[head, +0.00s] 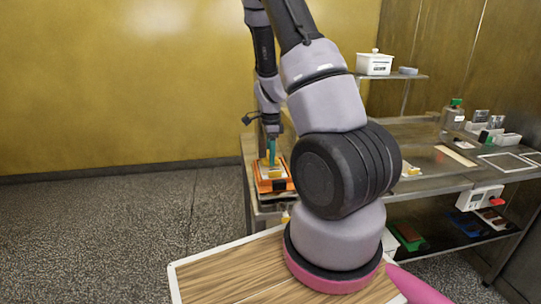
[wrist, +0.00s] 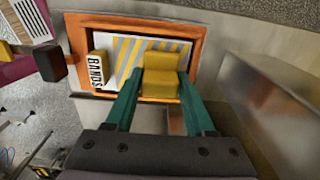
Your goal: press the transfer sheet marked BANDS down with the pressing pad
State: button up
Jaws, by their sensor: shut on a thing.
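The transfer sheet marked BANDS (wrist: 128,50) is white with yellow and grey diagonal stripes and a yellow tab at its left. It lies in an orange frame (wrist: 150,22), which also shows at the table's left end in the head view (head: 263,186). My gripper (wrist: 158,92) is shut on a yellow block, the pressing pad (wrist: 160,75), between its teal fingers. The pad overlaps the sheet's right part and lower edge in the wrist view. I cannot tell whether it touches the sheet. In the head view my gripper (head: 271,165) is upright over the frame.
The steel table (head: 440,165) runs to the right, partly hidden by my arm. A white lidded box (head: 374,64) stands on a raised shelf. A green-capped bottle (head: 452,115) and small bins (head: 507,139) stand at the back right. Floor is clear to the left.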

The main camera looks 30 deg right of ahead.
jog(key=shift+f, duration=0.45)
dwell(1.1)
jog(key=shift+r, duration=3.55)
jog(key=shift+f, duration=0.1)
jog(key=shift+s+a+f, duration=0.1)
jog(key=shift+s+f, duration=0.25)
jog(key=shift+f, duration=0.6)
jog(key=shift+s+a+f, duration=0.1)
jog(key=shift+s+f, duration=0.3)
jog(key=shift+f, duration=0.6)
jog(key=shift+s+a+f, duration=0.1)
jog(key=shift+s+f, duration=0.25)
jog(key=shift+f, duration=0.6)
jog(key=shift+f, duration=0.55)
notch_tip(320, 180, up, 7)
